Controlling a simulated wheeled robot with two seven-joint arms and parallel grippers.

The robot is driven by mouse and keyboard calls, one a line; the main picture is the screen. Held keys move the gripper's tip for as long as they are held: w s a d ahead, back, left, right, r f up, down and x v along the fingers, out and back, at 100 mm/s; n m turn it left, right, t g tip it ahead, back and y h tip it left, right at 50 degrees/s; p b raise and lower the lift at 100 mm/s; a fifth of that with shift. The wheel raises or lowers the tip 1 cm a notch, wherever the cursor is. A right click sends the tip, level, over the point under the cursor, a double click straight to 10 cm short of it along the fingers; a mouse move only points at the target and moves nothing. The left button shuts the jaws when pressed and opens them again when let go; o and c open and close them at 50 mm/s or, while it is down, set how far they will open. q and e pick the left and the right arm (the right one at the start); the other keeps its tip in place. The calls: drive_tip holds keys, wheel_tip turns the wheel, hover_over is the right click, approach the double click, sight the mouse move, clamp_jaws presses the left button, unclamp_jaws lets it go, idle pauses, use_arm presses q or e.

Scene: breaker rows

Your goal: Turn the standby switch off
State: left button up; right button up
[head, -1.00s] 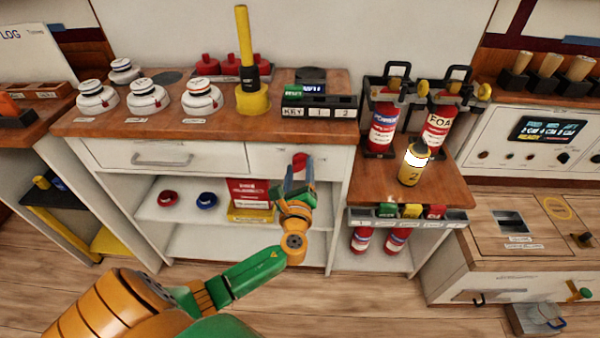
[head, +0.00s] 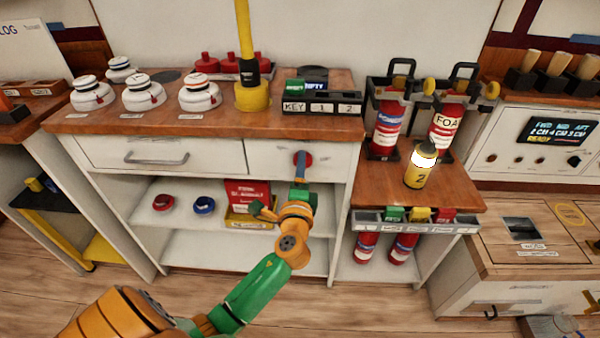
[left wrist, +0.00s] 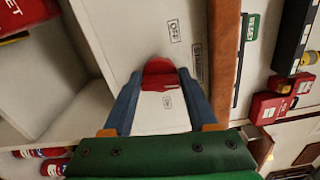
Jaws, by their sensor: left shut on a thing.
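The standby switch is a red knob (head: 309,159) on the white front panel right of the drawer, under the wooden top. In the left wrist view the knob (left wrist: 160,72) sits between my two blue fingers. An OFF label (left wrist: 173,31) is on the panel beside it, and a longer label (left wrist: 197,62) lies nearer the wooden edge. My left gripper (head: 301,160) is shut on the knob; its fingers hide part of it in the head view. How far the knob is turned is hard to tell. My right gripper is not in view.
Above the switch, the wooden top (head: 215,125) holds white detectors, a yellow post (head: 252,92) and a KEY-labelled holder (head: 322,105). Open shelves (head: 180,225) lie below. Red extinguishers (head: 388,127) and a yellow canister (head: 420,166) stand to the right.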

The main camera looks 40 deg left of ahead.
use_arm(q)
drive_tip(key=shift+n, duration=0.5)
drive_tip(key=shift+n+b, duration=0.3)
drive_tip(key=o, duration=1.4)
drive_tip(key=shift+c, duration=0.2)
drive_tip(key=v, duration=0.7)
